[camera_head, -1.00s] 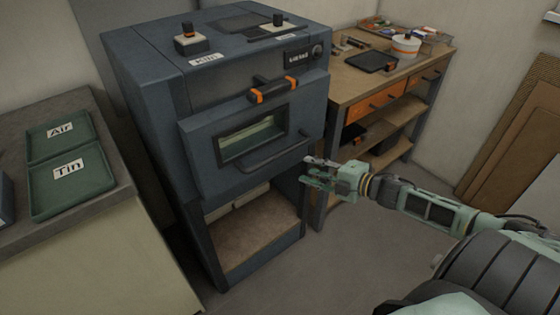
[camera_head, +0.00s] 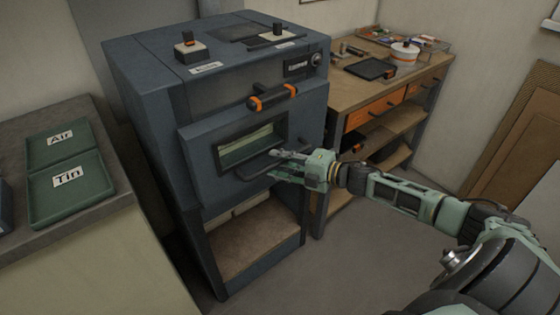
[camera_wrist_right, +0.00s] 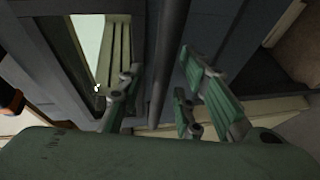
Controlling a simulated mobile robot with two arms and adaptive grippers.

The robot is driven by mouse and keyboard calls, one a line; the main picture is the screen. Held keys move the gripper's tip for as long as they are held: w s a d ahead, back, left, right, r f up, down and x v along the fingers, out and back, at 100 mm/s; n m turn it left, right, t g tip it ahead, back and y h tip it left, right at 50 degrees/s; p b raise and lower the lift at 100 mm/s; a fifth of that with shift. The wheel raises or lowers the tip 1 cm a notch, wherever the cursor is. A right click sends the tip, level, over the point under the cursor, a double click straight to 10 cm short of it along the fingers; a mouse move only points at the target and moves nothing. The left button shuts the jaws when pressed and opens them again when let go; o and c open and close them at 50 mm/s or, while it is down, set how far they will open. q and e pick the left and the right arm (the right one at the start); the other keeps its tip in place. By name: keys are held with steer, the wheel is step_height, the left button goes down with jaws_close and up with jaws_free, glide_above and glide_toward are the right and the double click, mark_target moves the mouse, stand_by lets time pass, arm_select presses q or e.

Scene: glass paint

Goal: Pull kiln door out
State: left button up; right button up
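The kiln (camera_head: 150,110) is a dark blue-grey box on a stand. Its door (camera_head: 200,165) has a window (camera_head: 250,143) and a dark bar handle (camera_head: 252,174) along its lower front. An orange-and-black latch bar (camera_head: 273,98) sits above the door. My right gripper (camera_head: 275,167) is at the right end of the handle. In the right wrist view the handle (camera_wrist_right: 168,60) runs between the open fingers of the gripper (camera_wrist_right: 160,95), with gaps on both sides. My left gripper is not in view.
A wooden bench (camera_head: 335,95) with orange drawers stands right of the kiln. A counter at left holds green trays labelled Air (camera_head: 62,155) and Tin (camera_head: 95,190). An open shelf (camera_head: 250,245) lies below the door. The floor in front is clear.

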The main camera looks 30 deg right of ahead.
jaws_close()
stand_by(0.4)
